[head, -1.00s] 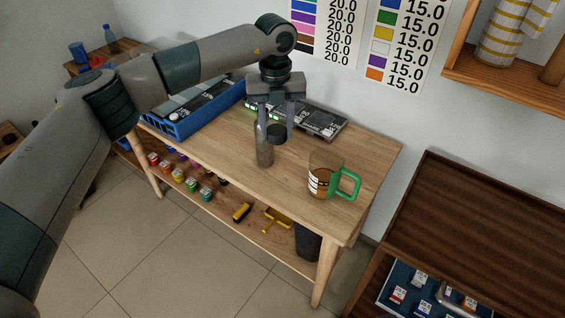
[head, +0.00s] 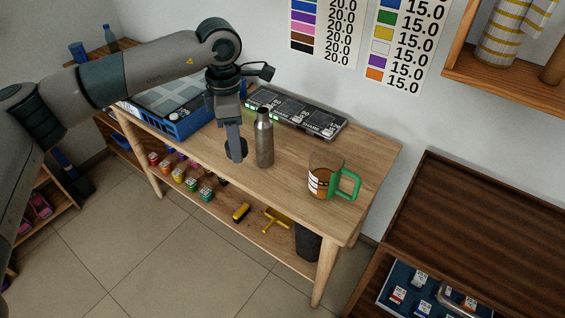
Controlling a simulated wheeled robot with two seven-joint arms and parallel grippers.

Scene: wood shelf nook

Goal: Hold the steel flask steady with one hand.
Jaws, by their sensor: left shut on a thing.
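The steel flask (head: 264,146) stands upright on the wooden table, left of the measuring cup, and its narrow neck is bare. My left gripper (head: 236,152) is just left of the flask, pointing down. It is shut on a dark round piece (head: 229,150), which looks like a cap and is partly hidden by the fingers. A narrow gap shows between the gripper and the flask, so it is not holding the flask. My right gripper is out of view.
A clear cup with a green handle (head: 347,184) stands right of the flask. Behind are a dark tray of modules (head: 300,115) and a blue crate (head: 190,125). Small coloured jars (head: 192,184) sit on the lower shelf. The table front is mostly clear.

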